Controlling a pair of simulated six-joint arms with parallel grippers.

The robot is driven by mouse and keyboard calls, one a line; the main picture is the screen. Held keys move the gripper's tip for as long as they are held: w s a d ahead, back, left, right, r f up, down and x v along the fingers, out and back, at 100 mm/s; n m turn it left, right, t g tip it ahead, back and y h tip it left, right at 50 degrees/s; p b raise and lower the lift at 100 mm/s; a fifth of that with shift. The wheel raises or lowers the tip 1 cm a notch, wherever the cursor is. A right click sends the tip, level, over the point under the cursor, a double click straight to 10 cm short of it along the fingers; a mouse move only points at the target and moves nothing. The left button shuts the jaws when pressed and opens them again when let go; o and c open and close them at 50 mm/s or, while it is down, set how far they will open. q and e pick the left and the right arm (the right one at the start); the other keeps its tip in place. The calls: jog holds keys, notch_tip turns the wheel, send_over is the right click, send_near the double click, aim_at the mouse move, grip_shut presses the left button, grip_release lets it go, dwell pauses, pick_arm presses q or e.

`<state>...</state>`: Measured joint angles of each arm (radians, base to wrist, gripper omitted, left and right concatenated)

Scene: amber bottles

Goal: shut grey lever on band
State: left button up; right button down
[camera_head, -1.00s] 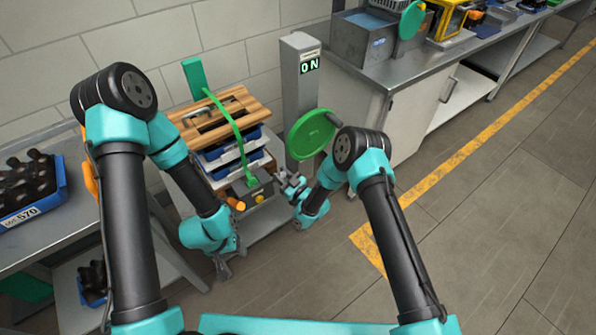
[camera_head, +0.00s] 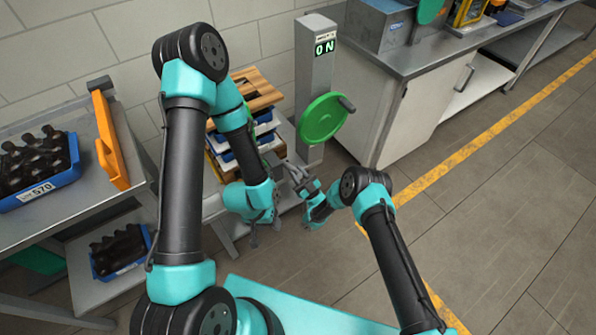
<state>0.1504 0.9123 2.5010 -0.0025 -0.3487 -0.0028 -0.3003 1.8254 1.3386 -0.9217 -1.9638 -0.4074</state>
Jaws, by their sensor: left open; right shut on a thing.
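My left arm covers most of the stack, and the green band over it with its buckle is largely hidden. My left gripper (camera_head: 265,231) is open, low in front of the stack, with its fingers pointing down and nothing between them. My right gripper (camera_head: 293,173) is above and to the right of it, at the stack's front right side, shut on a small grey part. I cannot clearly tell whether that part is the grey lever or at what angle it stands.
A blue crate of dark bottles (camera_head: 40,187) and an orange tool (camera_head: 110,140) are on the left table. Open floor lies right.

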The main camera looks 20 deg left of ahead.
jog(key=shift+f, duration=0.1)
jog(key=c, duration=0.9)
grip_release()
jog(key=v, duration=1.7)
jog(key=shift+s+d+f, duration=0.1)
jog(key=shift+d, duration=0.05)
